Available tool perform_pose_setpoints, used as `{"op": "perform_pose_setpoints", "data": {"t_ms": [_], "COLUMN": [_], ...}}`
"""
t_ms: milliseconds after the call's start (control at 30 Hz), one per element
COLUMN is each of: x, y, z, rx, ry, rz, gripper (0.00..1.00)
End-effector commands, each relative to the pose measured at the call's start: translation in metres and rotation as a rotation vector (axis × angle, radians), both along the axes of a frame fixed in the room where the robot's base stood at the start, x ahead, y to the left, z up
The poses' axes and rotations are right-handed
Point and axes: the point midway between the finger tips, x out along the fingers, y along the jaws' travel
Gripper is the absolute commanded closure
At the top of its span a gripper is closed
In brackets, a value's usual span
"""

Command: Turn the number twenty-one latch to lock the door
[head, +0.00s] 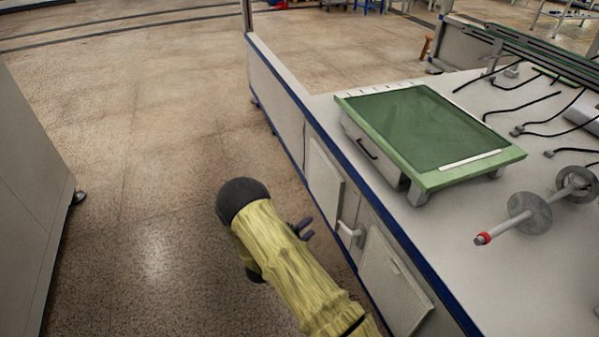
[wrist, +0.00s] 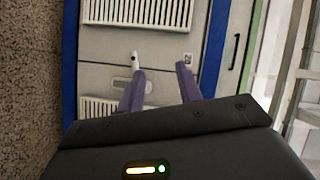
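A white latch handle (head: 350,234) sits on the cabinet front below the workbench, between two door panels. In the wrist view the small latch (wrist: 134,61) stands just beyond the tip of the left finger. I cannot read a number on it. My gripper (wrist: 160,70) has two purple fingers, spread apart with nothing between them. In the head view my gripper (head: 303,228) is beside the cabinet front, left of the latch and apart from it. The cabinet door (head: 397,285) appears as a pale panel; I cannot tell whether it is locked.
The white workbench (head: 460,240) has a blue edge. A green-topped box (head: 425,130) stands on it, with cables and a metal rod with discs (head: 530,212) to its right. A pale cabinet (head: 30,200) stands at left. The speckled floor (head: 150,150) between is clear.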

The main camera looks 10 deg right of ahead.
Motion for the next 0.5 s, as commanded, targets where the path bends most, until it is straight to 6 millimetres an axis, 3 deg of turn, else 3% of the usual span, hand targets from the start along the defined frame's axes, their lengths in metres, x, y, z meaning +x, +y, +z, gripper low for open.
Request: {"op": "perform_pose_setpoints", "data": {"t_ms": [33, 500], "x": [0.003, 0.025], "y": [0.0, 0.006], "z": [0.014, 0.086], "rx": [0.012, 0.083], "ry": [0.018, 0.215], "rz": [0.012, 0.151], "gripper": [0.65, 0.65]}}
